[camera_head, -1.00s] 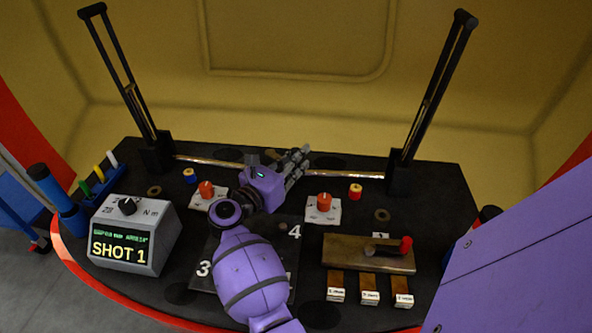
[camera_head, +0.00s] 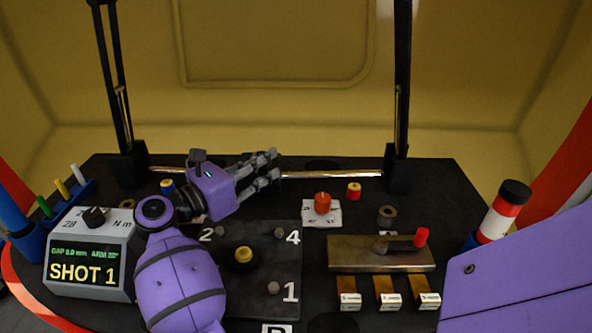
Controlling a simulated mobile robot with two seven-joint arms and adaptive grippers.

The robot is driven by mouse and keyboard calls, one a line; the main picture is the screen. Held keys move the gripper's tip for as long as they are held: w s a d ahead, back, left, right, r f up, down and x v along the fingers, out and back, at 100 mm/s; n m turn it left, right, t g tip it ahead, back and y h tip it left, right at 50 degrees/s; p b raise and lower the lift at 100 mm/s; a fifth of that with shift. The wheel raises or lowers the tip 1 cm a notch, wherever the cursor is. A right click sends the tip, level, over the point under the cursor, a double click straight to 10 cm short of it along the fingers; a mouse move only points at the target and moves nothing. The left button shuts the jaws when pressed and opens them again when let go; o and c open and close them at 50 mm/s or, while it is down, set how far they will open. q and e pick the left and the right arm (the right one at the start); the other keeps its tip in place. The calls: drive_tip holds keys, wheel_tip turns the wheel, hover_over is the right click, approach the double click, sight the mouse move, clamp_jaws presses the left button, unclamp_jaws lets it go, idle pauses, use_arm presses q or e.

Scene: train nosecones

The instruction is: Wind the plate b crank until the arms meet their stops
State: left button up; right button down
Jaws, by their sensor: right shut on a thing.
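A cranked lever with a red knob (camera_head: 421,237) sits on a brass block (camera_head: 350,258).
A grey box (camera_head: 90,250) with a dial and a screen reading SHOT 1 stands at left. A red knob (camera_head: 322,202) on a white card, a red-yellow knob (camera_head: 354,191), small labelled blocks (camera_head: 387,300) and a red-white cylinder (camera_head: 500,212) stand to the right.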

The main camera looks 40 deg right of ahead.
drive_tip(key=shift+w+a+t, duration=0.3)
drive_tip(key=shift+w+a, duration=0.05)
drive_tip(key=shift+a, duration=0.25)
drive_tip(key=shift+w+r, duration=0.1)
drive_tip(key=c, duration=1.9)
unclamp_jaws()
drive_tip(key=shift+a, duration=0.15)
drive_tip(key=shift+o, duration=1.4)
drive_tip(key=shift+w+a, duration=0.15)
drive_tip(key=shift+a, duration=0.05)
drive_tip(key=shift+s+d, duration=0.2)
drive_tip(key=shift+d, duration=0.05)
drive_tip(key=a, duration=0.7)
drive_tip(key=shift+s+a, duration=0.25)
drive_tip(key=shift+s, duration=0.05)
drive_tip(key=shift+s, duration=0.1)
